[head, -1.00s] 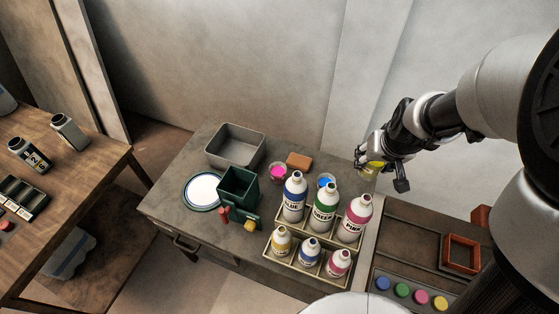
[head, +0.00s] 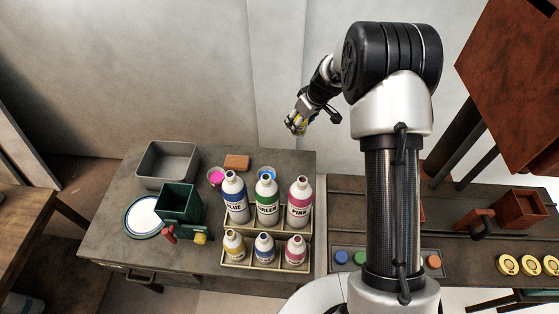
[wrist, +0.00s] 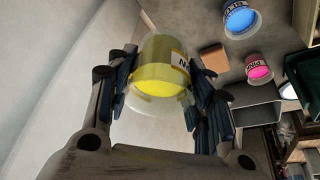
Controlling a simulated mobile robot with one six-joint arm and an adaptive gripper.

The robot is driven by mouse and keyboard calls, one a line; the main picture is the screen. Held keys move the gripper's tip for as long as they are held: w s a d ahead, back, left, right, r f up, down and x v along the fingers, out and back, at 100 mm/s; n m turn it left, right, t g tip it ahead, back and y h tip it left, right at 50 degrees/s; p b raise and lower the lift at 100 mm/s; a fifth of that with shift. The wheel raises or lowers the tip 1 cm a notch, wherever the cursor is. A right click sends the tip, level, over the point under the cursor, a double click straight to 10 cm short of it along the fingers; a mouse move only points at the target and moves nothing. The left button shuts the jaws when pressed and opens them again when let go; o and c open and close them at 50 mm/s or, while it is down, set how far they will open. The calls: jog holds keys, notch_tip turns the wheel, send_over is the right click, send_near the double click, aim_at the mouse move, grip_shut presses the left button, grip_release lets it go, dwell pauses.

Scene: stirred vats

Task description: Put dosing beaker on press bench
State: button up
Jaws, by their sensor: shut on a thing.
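The dosing beaker is a clear beaker with yellow contents and a pale label. It shows large in the wrist view (wrist: 160,68) between my fingers, and small in the head view (head: 297,127). My gripper (head: 300,122) is shut on it and holds it up in front of the pale wall, above the back right of the grey worktop. The label is only partly readable. The bench at the right (head: 345,205), with a rust-red press-like machine (head: 520,75) above it, appears to be the press bench. My arm hides part of this bench.
The grey worktop (head: 110,235) bears a grey tub (head: 167,165), a green bin (head: 178,203), a rack (head: 240,258) of labelled bottles, and pink (head: 216,177) and blue (head: 267,173) beakers. The right bench holds coloured discs, a red box (head: 520,208) and yellow rings (head: 508,265).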

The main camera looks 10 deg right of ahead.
notch_tip(320, 180, down, 19)
jog(key=b, duration=0.4)
jog(key=shift+r+b, duration=0.1)
jog(key=shift+b, duration=0.2)
jog(key=o, duration=1.2)
